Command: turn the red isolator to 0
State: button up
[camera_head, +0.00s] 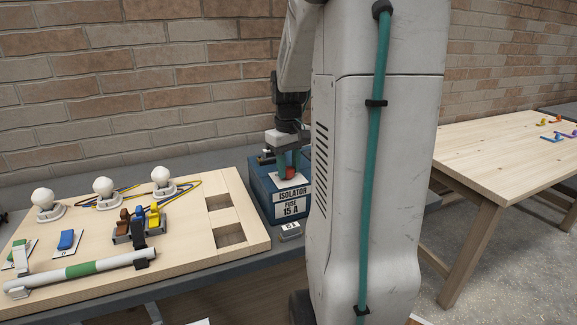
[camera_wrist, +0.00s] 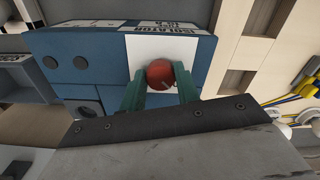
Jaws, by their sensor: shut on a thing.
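The red isolator (camera_head: 289,171) is a small red knob on top of a blue box (camera_head: 262,196) labelled "ISOLATOR" and "FUSE 15 A". In the wrist view the knob (camera_wrist: 160,74) looks round and sits on a white plate (camera_wrist: 146,48). My gripper (camera_head: 286,165) reaches down over the box. In the wrist view its two green fingers (camera_wrist: 160,88) stand on either side of the knob and are shut on it. The 0 mark and the knob's pointer cannot be made out.
A wooden board (camera_head: 196,255) left of the box carries several white bulbs, coloured levers, switches and a green-banded tube. A brick wall stands behind. Another wooden table (camera_head: 490,150) is at right.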

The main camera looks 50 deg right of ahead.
aim_at(289, 169)
jog(key=shift+r, duration=0.1)
dwell(0.3)
jog(key=o, duration=1)
jog(key=shift+c, duration=0.2)
notch_tip(289, 169, up, 8)
jog(key=shift+f, duration=0.1)
